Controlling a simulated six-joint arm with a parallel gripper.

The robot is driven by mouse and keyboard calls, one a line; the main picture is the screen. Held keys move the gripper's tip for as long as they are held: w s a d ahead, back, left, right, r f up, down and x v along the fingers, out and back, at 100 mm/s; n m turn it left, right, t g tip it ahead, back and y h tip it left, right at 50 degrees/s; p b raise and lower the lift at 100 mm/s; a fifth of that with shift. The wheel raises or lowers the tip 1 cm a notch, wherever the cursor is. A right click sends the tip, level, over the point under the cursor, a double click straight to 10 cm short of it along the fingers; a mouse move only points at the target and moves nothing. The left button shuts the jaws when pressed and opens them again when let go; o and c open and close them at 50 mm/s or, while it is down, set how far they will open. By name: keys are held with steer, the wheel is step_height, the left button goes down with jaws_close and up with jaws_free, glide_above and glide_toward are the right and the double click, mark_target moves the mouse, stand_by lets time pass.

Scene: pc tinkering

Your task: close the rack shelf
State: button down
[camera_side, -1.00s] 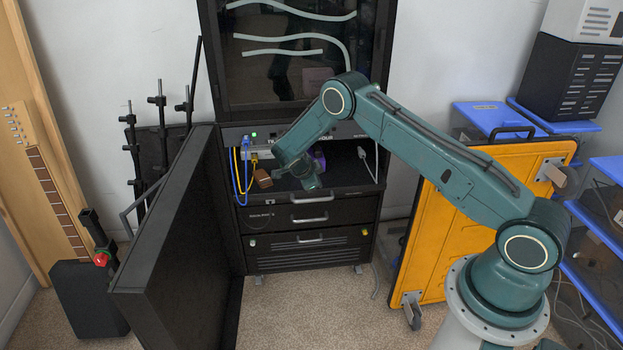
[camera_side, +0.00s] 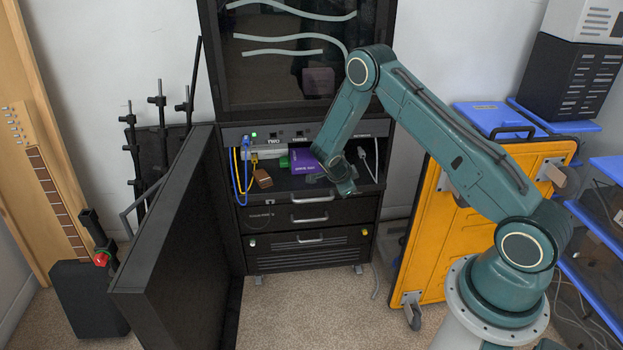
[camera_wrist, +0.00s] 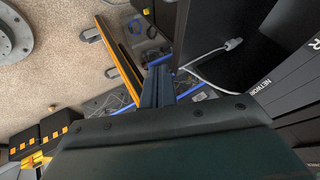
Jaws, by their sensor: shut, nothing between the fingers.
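The rack shelf (camera_side: 285,195) is a dark flat tray low in the black rack's open bay, with a pale bar handle (camera_side: 312,199) on its front. How far it is out is hard to tell in the side view. A purple box (camera_side: 302,161) and a small brown block (camera_side: 263,178) are in the bay above the shelf. My gripper (camera_side: 346,189) is at the right part of the bay, over the shelf's front area; I cannot tell if it touches. In the wrist view my gripper (camera_wrist: 158,86) shows its fingers together with nothing between them.
The tall black rack door (camera_side: 180,235) stands open at the left. Blue and yellow cables (camera_side: 241,172) hang at the bay's left, and a grey cable (camera_side: 368,165) at its right. Two drawers lie below. An orange panel (camera_side: 470,210) leans on the right.

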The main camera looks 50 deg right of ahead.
steer(key=w+d+f, duration=0.3)
steer(key=d+f, duration=0.4)
steer(key=d, duration=0.1)
steer(key=shift+w+d+f, duration=0.2)
steer(key=shift+w+f, duration=0.05)
stand_by(0.4)
stand_by(0.4)
steer(key=shift+w+d, duration=3.1)
steer(key=shift+s+a, duration=0.15)
steer(key=shift+a, duration=0.05)
steer(key=shift+s+a, duration=1.35)
steer(key=v, duration=1)
steer(key=shift+w+d, duration=0.1)
